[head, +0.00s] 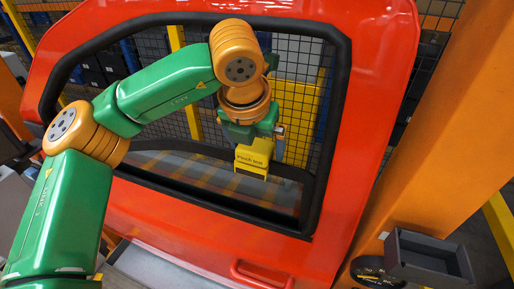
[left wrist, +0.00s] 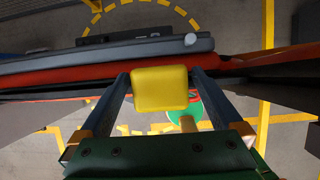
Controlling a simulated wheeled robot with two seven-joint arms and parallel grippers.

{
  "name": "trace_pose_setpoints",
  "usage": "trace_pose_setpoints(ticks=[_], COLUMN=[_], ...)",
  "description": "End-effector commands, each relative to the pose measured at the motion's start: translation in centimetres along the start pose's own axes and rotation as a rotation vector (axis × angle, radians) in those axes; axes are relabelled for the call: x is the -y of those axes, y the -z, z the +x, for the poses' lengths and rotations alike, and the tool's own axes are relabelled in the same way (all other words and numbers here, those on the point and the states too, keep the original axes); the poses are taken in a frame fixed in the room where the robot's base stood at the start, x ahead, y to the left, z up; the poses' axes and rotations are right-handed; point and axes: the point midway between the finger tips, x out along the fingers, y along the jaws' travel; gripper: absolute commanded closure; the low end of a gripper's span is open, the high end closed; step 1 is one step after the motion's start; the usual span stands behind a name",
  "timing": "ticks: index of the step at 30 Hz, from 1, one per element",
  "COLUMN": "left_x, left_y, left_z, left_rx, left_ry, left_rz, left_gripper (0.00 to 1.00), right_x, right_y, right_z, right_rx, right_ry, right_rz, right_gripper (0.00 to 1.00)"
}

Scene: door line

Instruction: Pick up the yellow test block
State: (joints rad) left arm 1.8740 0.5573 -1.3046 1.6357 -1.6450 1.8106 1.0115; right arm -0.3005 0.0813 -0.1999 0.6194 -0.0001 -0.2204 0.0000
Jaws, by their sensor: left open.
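The yellow test block (head: 252,157), with "Pinch test" lettering on its front, is at the lower part of the red door's window opening in the head view. My left gripper (head: 259,147) comes down over it from above, with a blue finger showing just right of the block. In the left wrist view the yellow block (left wrist: 160,89) sits between the two blue fingers, near their tips. The gripper is open around it. I cannot tell whether either finger touches the block. Its underside and support are hidden. My right gripper is not in view.
The red door (head: 190,232) fills the middle, with a black window seal (head: 331,120) around the opening and a red handle (head: 262,277) low down. An orange post (head: 450,130) and a grey open bin (head: 430,258) stand at the right. Mesh fencing is behind.

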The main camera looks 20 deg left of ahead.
Motion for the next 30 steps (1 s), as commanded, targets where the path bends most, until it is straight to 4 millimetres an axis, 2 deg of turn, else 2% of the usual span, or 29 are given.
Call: trace_pose_setpoints(ticks=[1,4,11,21,23,30], left_x=[-0.1,-0.1,0.0,0.0,0.0,0.0], left_y=[-0.1,-0.1,0.0,0.0,0.0,-0.1], left_z=[0.6,2.0,2.5,2.4,2.4,2.2], left_rx=[-0.004,-0.002,0.001,0.001,0.002,0.003], left_ry=[-0.001,-0.001,0.001,0.001,0.001,0.000], left_rz=[-0.002,-0.001,-0.001,-0.001,-0.001,-0.002], left_gripper=[0.00,0.00,0.00,0.92,1.00,1.00], right_x=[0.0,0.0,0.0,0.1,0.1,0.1], right_y=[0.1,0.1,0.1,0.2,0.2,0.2], right_z=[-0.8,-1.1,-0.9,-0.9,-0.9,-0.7], right_rx=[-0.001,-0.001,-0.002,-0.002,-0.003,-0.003], right_ry=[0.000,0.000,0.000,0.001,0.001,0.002], right_rz=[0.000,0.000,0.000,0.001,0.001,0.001], right_gripper=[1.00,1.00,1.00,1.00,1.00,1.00])
